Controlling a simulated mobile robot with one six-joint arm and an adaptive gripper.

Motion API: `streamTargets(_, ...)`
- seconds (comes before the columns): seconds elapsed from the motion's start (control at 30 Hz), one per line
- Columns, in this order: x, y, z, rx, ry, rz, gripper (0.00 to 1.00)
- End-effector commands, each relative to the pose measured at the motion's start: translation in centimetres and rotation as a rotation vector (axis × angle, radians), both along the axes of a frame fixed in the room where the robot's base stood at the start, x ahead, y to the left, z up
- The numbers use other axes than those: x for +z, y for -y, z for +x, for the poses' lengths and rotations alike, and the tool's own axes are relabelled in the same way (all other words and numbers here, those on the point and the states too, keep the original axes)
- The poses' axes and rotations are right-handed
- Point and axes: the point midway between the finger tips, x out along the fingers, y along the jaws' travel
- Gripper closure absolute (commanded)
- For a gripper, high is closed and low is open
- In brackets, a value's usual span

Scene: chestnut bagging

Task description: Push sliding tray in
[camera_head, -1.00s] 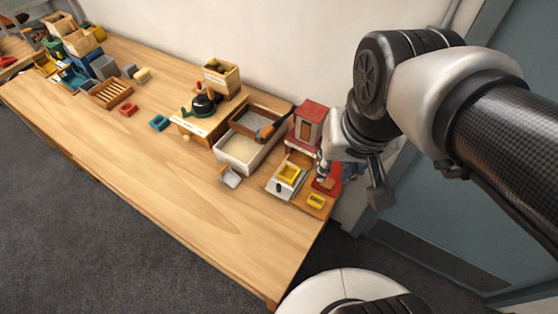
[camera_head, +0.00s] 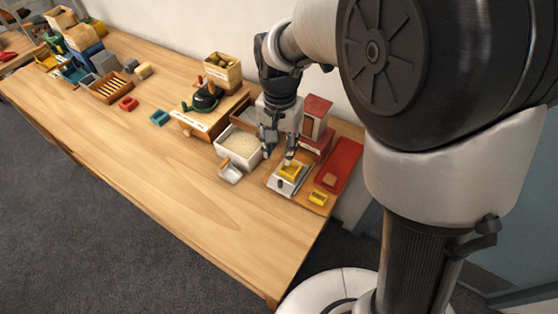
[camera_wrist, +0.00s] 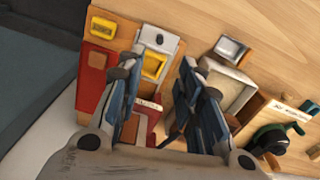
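The frames do not settle which piece is the sliding tray. One candidate is a cream box (camera_head: 226,151) with pale grainy contents, in front of a wooden framed box (camera_head: 242,107); the cream box also shows in the wrist view (camera_wrist: 240,76). My gripper (camera_head: 277,151) hangs between the cream box and a white scale (camera_head: 283,186). In the wrist view my gripper (camera_wrist: 158,68) has its fingers apart, with nothing held. Contact with anything cannot be told.
The table's front (camera_head: 180,200) is clear.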

Motion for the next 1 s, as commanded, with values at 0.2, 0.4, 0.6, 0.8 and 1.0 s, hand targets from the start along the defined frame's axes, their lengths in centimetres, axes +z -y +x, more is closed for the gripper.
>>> streamTargets(0.2,-5.3,0.1,-0.1,0.0,-0.004,-0.001,0.67)
streamTargets(0.4,-9.7,0.1,-0.1,0.001,-0.004,-0.001,0.67)
streamTargets(0.6,-12.9,0.1,-0.1,0.001,-0.001,0.0,0.67)
streamTargets(0.8,-14.4,0.1,-0.1,0.001,0.0,0.0,0.67)
streamTargets(1.0,-14.5,0.1,0.0,0.001,0.001,0.0,0.67)
